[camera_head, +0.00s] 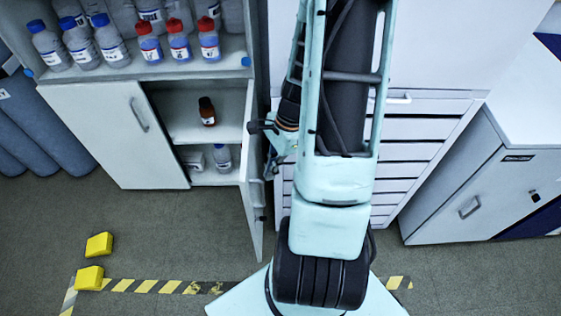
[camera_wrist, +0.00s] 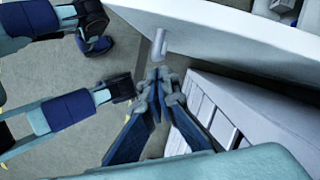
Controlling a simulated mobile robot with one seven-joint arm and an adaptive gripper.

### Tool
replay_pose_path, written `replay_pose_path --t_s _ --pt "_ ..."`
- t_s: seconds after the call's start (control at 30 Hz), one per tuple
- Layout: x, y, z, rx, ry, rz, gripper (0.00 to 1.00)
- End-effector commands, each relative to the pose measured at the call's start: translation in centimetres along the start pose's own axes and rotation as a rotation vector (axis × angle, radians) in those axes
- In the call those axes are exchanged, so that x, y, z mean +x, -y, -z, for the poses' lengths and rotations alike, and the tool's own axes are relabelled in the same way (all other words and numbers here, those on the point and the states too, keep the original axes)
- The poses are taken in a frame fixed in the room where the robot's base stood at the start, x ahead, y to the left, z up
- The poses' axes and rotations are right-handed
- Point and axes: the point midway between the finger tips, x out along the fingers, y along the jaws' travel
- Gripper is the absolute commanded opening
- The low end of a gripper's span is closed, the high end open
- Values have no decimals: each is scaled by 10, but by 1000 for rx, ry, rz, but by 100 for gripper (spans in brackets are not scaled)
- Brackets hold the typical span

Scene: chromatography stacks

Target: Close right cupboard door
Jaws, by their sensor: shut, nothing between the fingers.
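The right cupboard door (camera_head: 250,165) stands wide open, sticking out from the cupboard and seen nearly edge-on in the head view. In the wrist view its white face (camera_wrist: 225,35) and its grey handle (camera_wrist: 158,44) show just beyond my fingers. My gripper (camera_head: 269,173) is beside the outer face of the door, on its right, in the gap toward the drawers. It also shows in the wrist view (camera_wrist: 158,76), with its fingers together and empty, close to the handle. I cannot tell whether they touch the door.
The left cupboard door (camera_head: 105,135) is shut. A brown bottle (camera_head: 207,112) and a clear bottle (camera_head: 222,157) stand inside the open half. Several bottles fill the shelf above. A drawer unit (camera_head: 415,150) is close on the right. Yellow blocks (camera_head: 99,244) lie on the floor at left.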

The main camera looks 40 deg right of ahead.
Motion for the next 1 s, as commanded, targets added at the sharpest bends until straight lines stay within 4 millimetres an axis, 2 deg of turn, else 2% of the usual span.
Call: replay_pose_path --t_s 0.5,0.67,0.87,1.0 --pt "4 0 -7 3 0 0 0" --pt "6 3 -15 22 0 6 0" --pt "14 15 -44 101 -1 29 0" --pt "22 31 -74 192 0 56 0"
